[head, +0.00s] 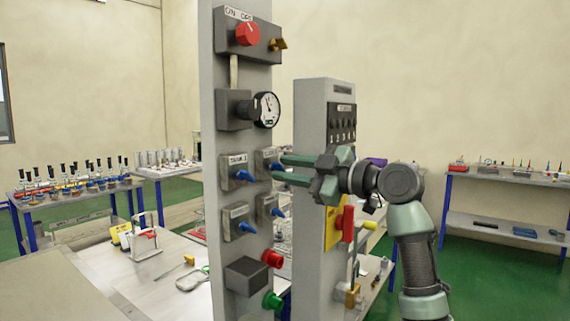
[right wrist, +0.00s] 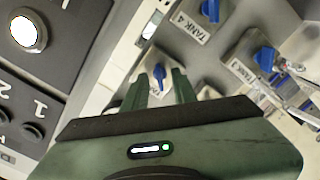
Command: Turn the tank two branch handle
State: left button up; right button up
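The grey panel column carries several blue branch handles on grey boxes. The upper-right handle (head: 275,168), beside the TANK 1 handle (head: 244,176), fits tank two, but its label is not readable. My right gripper (head: 284,168) comes in from the right with its two fingers apart at this handle. In the right wrist view the blue handle (right wrist: 159,72) shows between the open fingertips (right wrist: 160,88); whether they touch it I cannot tell. The TANK 4 handle (right wrist: 210,10) is close by. My left gripper is not in view.
A second grey column (head: 310,100) stands just right of the handles, behind my right gripper. A red knob (head: 247,34) and a gauge (head: 265,109) sit above. Red (head: 271,258) and green (head: 271,300) buttons stick out below. Tables with equipment stand behind.

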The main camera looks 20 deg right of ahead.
jog(key=shift+w+a, duration=0.25)
jog(key=shift+w, duration=0.1)
jog(key=shift+f, duration=0.1)
grip_shut()
